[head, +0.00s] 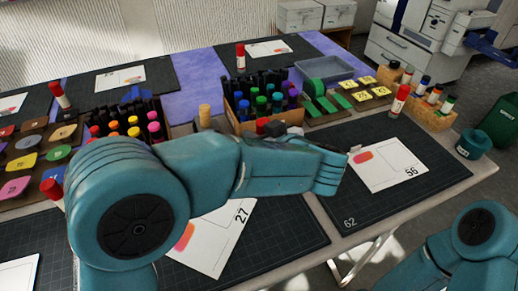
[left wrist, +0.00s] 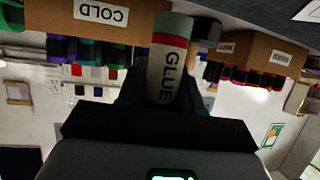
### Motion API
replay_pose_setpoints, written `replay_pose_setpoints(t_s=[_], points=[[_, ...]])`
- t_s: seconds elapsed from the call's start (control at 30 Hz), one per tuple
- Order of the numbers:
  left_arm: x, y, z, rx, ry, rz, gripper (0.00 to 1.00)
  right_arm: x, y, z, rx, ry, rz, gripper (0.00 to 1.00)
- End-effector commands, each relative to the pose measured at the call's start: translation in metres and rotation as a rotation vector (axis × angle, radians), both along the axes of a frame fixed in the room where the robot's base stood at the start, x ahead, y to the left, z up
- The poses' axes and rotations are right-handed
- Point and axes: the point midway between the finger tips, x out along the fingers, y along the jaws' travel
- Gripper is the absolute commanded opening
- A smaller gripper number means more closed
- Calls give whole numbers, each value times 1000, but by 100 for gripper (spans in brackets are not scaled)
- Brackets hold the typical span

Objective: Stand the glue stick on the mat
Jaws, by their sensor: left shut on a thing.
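My left gripper (left wrist: 168,95) is shut on a glue stick (left wrist: 168,65) in the left wrist view. The stick has a pale body marked GLUE, a red band and a grey end. In the head view my left arm largely hides the gripper and stick; a small red top above the arm may be part of it. A dark cutting mat (head: 322,195) marked 62 lies at the right front, with a white card (head: 385,178) numbered 56 on it. Another dark mat (head: 285,245) lies at the middle front under a card (head: 212,248) numbered 27. My right gripper is out of view.
Boxes of markers (head: 262,95) stand behind my arm; one is labelled COLD (left wrist: 100,14). Other red-topped sticks stand at the far left (head: 60,97), the back (head: 240,57) and the right (head: 399,101). A teal jar (head: 474,143) stands at the right edge.

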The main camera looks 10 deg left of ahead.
Motion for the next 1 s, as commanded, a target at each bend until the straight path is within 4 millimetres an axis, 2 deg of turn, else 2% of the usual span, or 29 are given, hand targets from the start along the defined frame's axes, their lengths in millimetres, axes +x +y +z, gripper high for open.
replay_pose_setpoints(t_s=[0.03, 0.2, 0.53, 0.97, 1.0], points=[[0, 0, -16, 3, 4, 0, 0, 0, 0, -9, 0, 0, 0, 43], [0, 0, -36, 2, 0, 1, 0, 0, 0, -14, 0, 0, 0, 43], [0, 0, -37, 1, 1, 1, 0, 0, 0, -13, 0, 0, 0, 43], [0, 0, -51, 1, 9, 0, 0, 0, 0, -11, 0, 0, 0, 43], [-1, 0, -52, 1, 10, 0, 41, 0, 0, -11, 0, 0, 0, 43]])
